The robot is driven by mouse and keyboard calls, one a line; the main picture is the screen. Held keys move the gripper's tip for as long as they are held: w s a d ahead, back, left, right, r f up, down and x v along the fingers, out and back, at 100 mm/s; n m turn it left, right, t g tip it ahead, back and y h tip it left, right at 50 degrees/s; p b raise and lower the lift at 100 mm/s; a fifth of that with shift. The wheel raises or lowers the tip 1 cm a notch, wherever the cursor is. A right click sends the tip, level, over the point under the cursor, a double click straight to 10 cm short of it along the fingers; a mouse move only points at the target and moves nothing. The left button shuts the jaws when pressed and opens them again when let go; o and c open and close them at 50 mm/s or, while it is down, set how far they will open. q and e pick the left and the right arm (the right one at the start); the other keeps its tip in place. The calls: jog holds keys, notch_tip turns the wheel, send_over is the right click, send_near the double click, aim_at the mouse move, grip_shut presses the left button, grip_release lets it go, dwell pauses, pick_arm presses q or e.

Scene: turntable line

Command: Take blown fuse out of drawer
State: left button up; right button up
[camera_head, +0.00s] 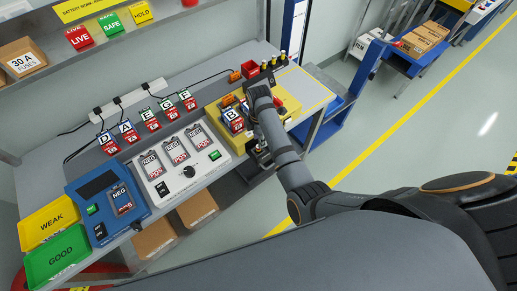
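A yellow station (290,104) stands at the right end of the bench, with a block marked B (232,116) on it. My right arm reaches over this station from the right. My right gripper (261,155) is low at the station's front edge, mostly hidden behind my own forearm, so I cannot tell its opening or whether it holds anything. I cannot make out a drawer or a blown fuse; that front area is dark and covered by my arm. My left gripper is not in view.
Left along the bench (165,205) are a white tester (185,182), a blue tester (86,192), and yellow WEAK (47,222) and green GOOD (55,258) trays. Lettered blocks (150,124) stand behind. A FUSES box (20,60) sits on the shelf. Floor right is open.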

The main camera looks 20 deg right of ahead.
aim_at(259, 150)
jog(key=f+p, duration=0.1)
jog(key=f, duration=0.4)
jog(key=shift+s+f, duration=0.1)
jog(key=shift+s, duration=0.1)
grip_shut()
